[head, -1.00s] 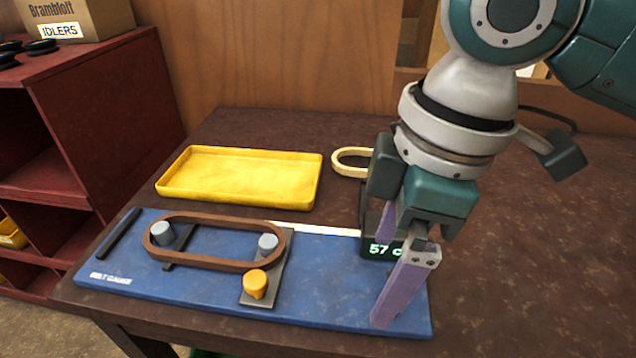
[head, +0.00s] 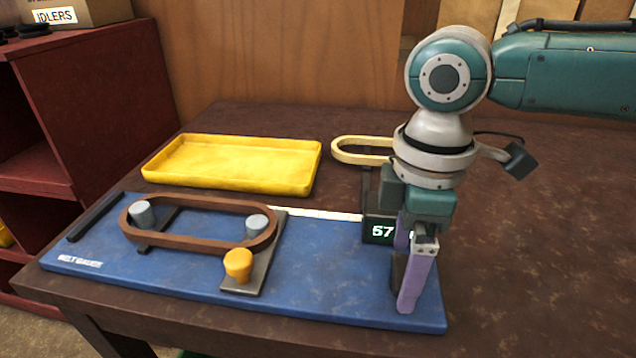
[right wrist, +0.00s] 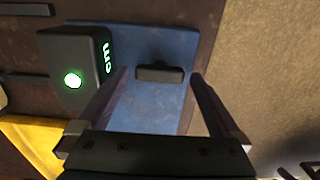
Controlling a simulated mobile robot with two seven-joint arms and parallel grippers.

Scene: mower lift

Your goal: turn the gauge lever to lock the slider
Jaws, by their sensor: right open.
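The blue gauge board (head: 180,278) lies on the table. A brown belt (head: 190,250) loops around two grey pegs on it. The slider (head: 262,262) is a grey plate carrying the right peg and a yellow knob (head: 238,263). A dark bar, apparently the lever (right wrist: 160,73), sits at the board's right end. My right gripper (head: 408,268) is open there, pointing down. In the right wrist view its fingers (right wrist: 158,90) appear on either side of the bar, not visibly clamping it. In the head view the fingers mostly hide the bar. My left gripper is not in view.
A yellow tray (head: 230,181) and a cream loop (head: 345,158) lie behind the board. The table's right side is clear.

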